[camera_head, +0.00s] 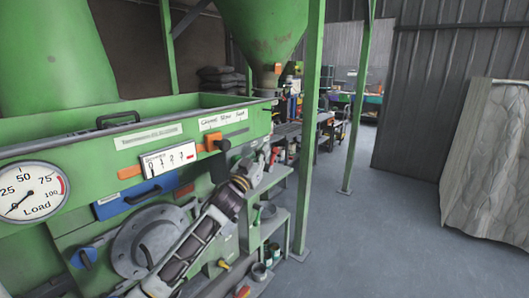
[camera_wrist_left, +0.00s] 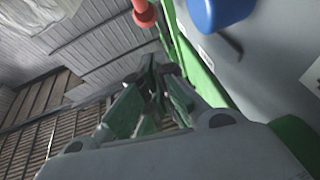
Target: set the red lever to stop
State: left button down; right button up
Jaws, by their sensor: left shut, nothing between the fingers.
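My left arm reaches across the front of the green machine (camera_head: 110,115) from the lower left in the head view. My left gripper (camera_head: 264,152) is at the machine's right end, its fingers small and partly hard to make out. In the left wrist view the gripper (camera_wrist_left: 158,68) is shut with nothing between its fingers. A red rounded part (camera_wrist_left: 145,14), probably the red lever's end, shows just beyond the fingertips at the top. The rest of the lever and any stop mark are hidden or out of frame. My right gripper is not in view.
A blue part (camera_wrist_left: 218,10) is close by in the wrist view. A green post (camera_head: 309,130) stands right; floor beyond is clear.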

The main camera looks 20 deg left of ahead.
pick_arm(q)
jog(key=b+v, duration=0.1)
jog(key=v, duration=0.8)
jog(key=shift+f, duration=0.45)
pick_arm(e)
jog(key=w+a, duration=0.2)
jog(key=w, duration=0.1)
pick_arm(q)
jog(key=shift+s+a, duration=0.1)
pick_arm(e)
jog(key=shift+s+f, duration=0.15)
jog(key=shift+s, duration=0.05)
